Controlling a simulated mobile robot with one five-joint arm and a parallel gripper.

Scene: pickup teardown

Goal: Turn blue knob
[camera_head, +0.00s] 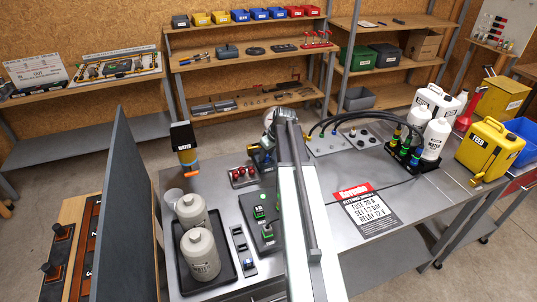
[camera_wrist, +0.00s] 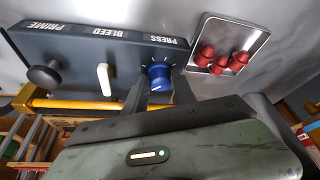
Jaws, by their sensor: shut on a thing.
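The blue knob (camera_wrist: 158,75) sits at the PRESS end of a dark control panel (camera_wrist: 70,45) in the wrist view. White tick marks ring it and a pale mark shows on its face. My gripper (camera_wrist: 158,88) has one dark finger on each side of the knob and is shut on it. The panel also carries a black round knob (camera_wrist: 45,75) and a white lever (camera_wrist: 104,80), near the PRIME and BLEED labels. In the head view my arm covers most of the panel, and the blue knob cannot be made out there.
A metal tray of red knobs (camera_wrist: 222,60) lies right beside the panel in the wrist view; it also shows in the head view (camera_head: 243,177). White bottles (camera_head: 203,255) stand in a black tray at the bench's left. A printed card (camera_head: 367,210) lies to the right.

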